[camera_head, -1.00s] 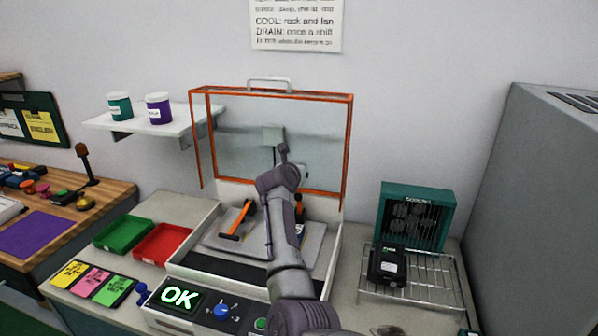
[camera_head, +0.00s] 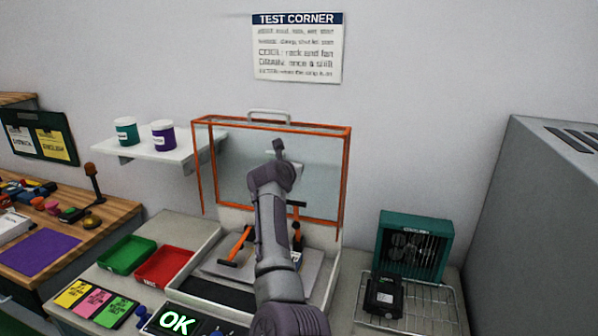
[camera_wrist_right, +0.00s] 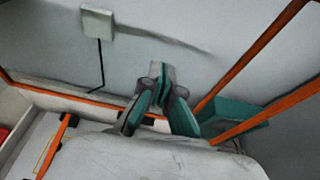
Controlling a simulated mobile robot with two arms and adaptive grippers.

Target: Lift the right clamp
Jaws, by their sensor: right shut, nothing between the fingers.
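The right clamp (camera_head: 298,238), orange and black, is at the right of the pale plate inside the open tester. My right arm hides part of it. Its orange stem and dark crossbar stand up beside the arm, higher than the left clamp. The left clamp (camera_head: 236,246) has an orange handle lying tilted; its handle also shows in the right wrist view (camera_wrist_right: 55,146). My right gripper (camera_head: 278,149) is above and behind the clamps, in front of the raised clear lid. In the right wrist view its fingers (camera_wrist_right: 161,75) are together and empty. My left gripper is out of view.
The orange-framed lid (camera_head: 347,180) stands open around my right gripper. Green (camera_head: 127,255) and red (camera_head: 164,266) trays sit left of the tester. A wire rack (camera_head: 430,305) with a black device and a teal fan (camera_head: 413,243) are at the right.

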